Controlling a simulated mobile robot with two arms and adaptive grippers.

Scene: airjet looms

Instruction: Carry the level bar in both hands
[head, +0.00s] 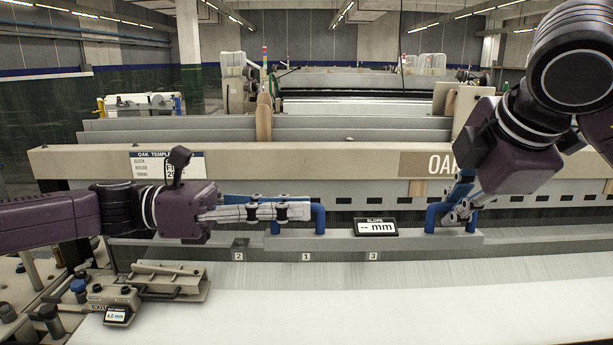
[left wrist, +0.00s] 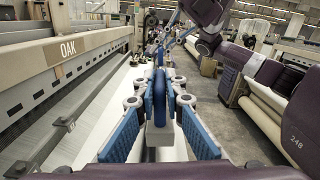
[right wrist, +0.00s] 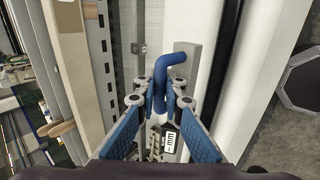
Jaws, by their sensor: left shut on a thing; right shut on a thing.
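The level bar (head: 400,241) is a long grey bar with two blue handles and a small black-framed display (head: 376,227) reading "SLOPE -- mm". It lies lengthwise in front of the loom's beam, above the white cloth; whether it touches anything below is unclear. My left gripper (head: 300,211) is shut on the left blue handle (head: 320,217), which stands between the blue-padded fingers in the left wrist view (left wrist: 159,95). My right gripper (head: 455,212) comes down from above and is shut on the right blue handle (head: 433,217), also visible in the right wrist view (right wrist: 172,72).
The loom's beige beam (head: 300,163) runs behind the bar. White cloth (head: 350,300) spreads in front. A metal fixture with a small display (head: 117,315) stands at the lower left, below my left arm. In the left wrist view, an aisle floor (left wrist: 225,120) lies to the right.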

